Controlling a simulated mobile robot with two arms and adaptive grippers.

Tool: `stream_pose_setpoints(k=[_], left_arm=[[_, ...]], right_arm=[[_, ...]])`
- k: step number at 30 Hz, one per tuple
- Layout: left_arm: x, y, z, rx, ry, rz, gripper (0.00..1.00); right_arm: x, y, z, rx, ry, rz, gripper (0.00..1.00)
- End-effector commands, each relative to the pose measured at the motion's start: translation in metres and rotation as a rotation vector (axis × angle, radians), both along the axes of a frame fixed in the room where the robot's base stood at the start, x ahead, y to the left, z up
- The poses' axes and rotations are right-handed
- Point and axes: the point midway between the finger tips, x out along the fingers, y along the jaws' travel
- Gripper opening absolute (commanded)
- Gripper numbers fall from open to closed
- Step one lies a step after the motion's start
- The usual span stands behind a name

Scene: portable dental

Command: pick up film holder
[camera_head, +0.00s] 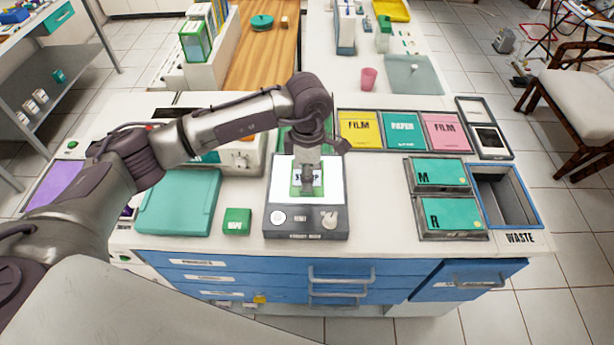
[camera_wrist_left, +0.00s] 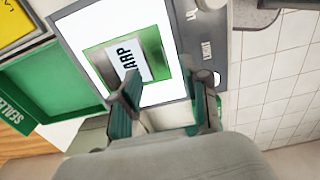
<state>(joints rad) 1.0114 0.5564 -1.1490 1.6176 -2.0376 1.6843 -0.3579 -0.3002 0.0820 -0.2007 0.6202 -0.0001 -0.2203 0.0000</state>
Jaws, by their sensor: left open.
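The film holder (camera_head: 295,188) appears to be the small green frame with a white label, partly reading "ARP" in the left wrist view (camera_wrist_left: 150,45). It lies on the lit white panel of a grey viewer box (camera_head: 275,205). My left gripper (camera_head: 308,182) is above the panel, pointing down, and hides part of the holder. In the left wrist view my left gripper (camera_wrist_left: 165,95) is open, its dark fingers apart near one end of the holder. I cannot tell whether a finger touches it. My right gripper does not show.
A teal case (camera_head: 180,202) and a small green box (camera_head: 237,221) stand left of the viewer. Yellow, teal and pink trays (camera_head: 402,130) lie behind right. Boxes marked M (camera_head: 440,173) and R (camera_head: 452,214) and a waste bin (camera_head: 505,197) are at right.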

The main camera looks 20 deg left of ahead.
Motion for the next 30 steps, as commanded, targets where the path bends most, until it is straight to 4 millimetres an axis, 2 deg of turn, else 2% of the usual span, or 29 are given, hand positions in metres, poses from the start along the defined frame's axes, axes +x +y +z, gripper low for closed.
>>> stream_pose_setpoints(k=[7, 12, 20, 28, 30], left_arm=[[-0.001, 0.003, -0.026, 0.000, 0.006, 0.003, 0.46], [0.000, 0.002, -0.049, -0.002, 0.003, 0.001, 0.46], [0.000, 0.003, -0.053, -0.002, 0.000, 0.000, 0.46], [0.000, 0.003, -0.053, -0.002, 0.000, 0.000, 0.03], [0.000, 0.003, -0.053, -0.002, 0.000, 0.000, 0.00]], right_arm=[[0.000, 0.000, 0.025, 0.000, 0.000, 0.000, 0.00], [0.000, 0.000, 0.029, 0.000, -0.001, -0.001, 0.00], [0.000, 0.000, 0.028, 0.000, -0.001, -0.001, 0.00], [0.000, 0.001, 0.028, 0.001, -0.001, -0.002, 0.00], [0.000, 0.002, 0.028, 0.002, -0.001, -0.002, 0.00]])
